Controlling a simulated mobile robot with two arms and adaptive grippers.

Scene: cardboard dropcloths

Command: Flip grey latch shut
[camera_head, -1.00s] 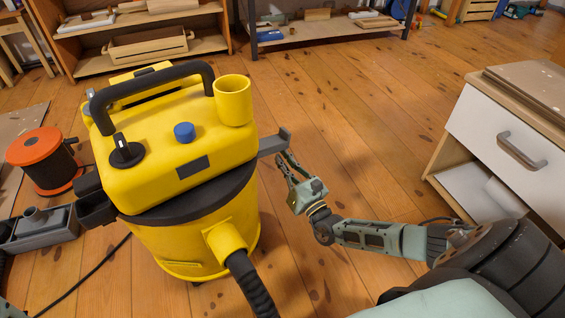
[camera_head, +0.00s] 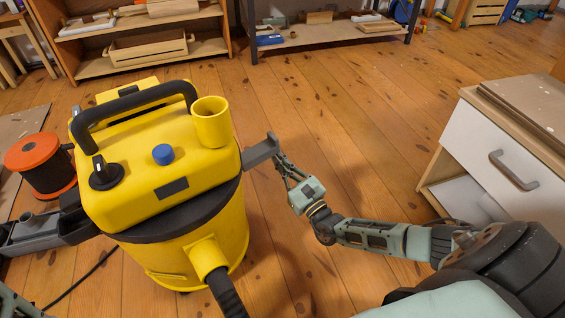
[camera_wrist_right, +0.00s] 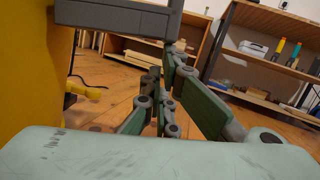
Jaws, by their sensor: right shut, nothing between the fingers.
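In the right wrist view the latch (camera_wrist_right: 115,20) shows close up at the top, a grey bar with an upturned end. My right gripper (camera_head: 279,160) is shut and empty, just right of the latch's outer end. In the right wrist view its fingers (camera_wrist_right: 165,85) lie below and right of the latch; whether they touch it I cannot tell.
A hose (camera_head: 228,290) leaves the vacuum's front. An orange reel (camera_head: 35,150) and a grey tray (camera_head: 45,232) stand at left. A white-fronted drawer cabinet (camera_head: 470,140) stands at right. Shelves (camera_head: 330,38) line the back. Wooden floor between the vacuum and cabinet is clear.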

